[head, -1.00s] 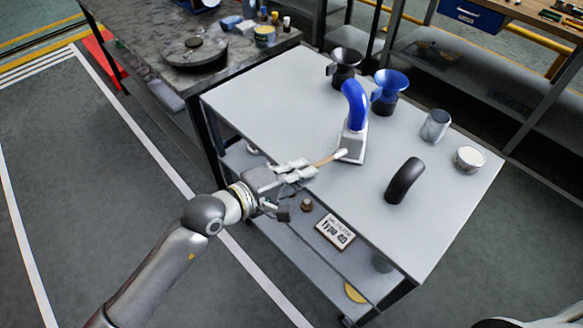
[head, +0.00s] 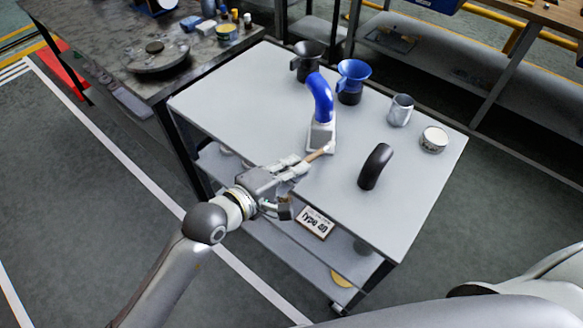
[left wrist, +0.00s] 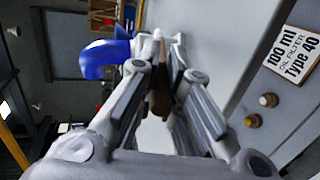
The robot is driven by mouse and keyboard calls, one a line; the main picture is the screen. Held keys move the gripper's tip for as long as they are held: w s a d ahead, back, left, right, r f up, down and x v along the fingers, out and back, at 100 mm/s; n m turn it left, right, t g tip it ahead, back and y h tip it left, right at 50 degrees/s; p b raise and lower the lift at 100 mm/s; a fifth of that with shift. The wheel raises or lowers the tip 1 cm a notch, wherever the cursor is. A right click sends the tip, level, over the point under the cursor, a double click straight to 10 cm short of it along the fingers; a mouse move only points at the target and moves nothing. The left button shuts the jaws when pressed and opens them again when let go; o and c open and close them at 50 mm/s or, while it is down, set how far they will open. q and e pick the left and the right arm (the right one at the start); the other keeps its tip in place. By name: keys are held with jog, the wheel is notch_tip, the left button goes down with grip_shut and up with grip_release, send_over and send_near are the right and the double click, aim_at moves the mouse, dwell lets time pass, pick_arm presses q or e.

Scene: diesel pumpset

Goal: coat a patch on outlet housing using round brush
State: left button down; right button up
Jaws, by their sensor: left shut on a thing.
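The outlet housing, a blue curved pipe on a pale grey base (head: 321,133), stands upright on the grey cart top in the head view. Its blue part also shows at the upper left of the left wrist view (left wrist: 100,60). My left gripper (head: 297,168) is shut on the wooden handle of the round brush (head: 316,155), at the cart's near edge. The brush's pale tip is at the front right of the housing base; I cannot tell whether it touches. The handle shows between the fingers in the left wrist view (left wrist: 160,95). My right gripper is out of view.
On the cart top (head: 235,95) stand a black funnel-topped pot (head: 307,62), a blue one (head: 351,82), a grey cup (head: 400,110), a white tin (head: 433,139) and a black curved pipe (head: 375,167). A labelled card (head: 314,223) lies on the shelf below. The cart's left part is clear.

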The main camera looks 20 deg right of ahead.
pick_arm(q)
jog(key=shift+w+a+r+b, duration=0.5)
jog(key=shift+w+a+b, duration=0.9)
jog(key=shift+a, duration=1.55)
jog(key=shift+s+d+p, duration=0.1)
jog(key=shift+s+d, duration=0.35)
jog(key=shift+d, duration=0.55)
jog(key=shift+s+d+p, duration=0.1)
jog(key=shift+s+d, duration=0.35)
jog(key=shift+d, duration=0.6)
jog(key=shift+s+d+p, duration=0.1)
jog(key=shift+s+d, duration=0.35)
jog(key=shift+d, duration=0.55)
jog(key=shift+a, duration=0.1)
jog(key=s+a, duration=0.2)
jog(key=s, duration=0.3)
jog(key=shift+s+a+p, duration=0.2)
jog(key=shift+s+p, duration=0.1)
jog(key=shift+p, duration=0.1)
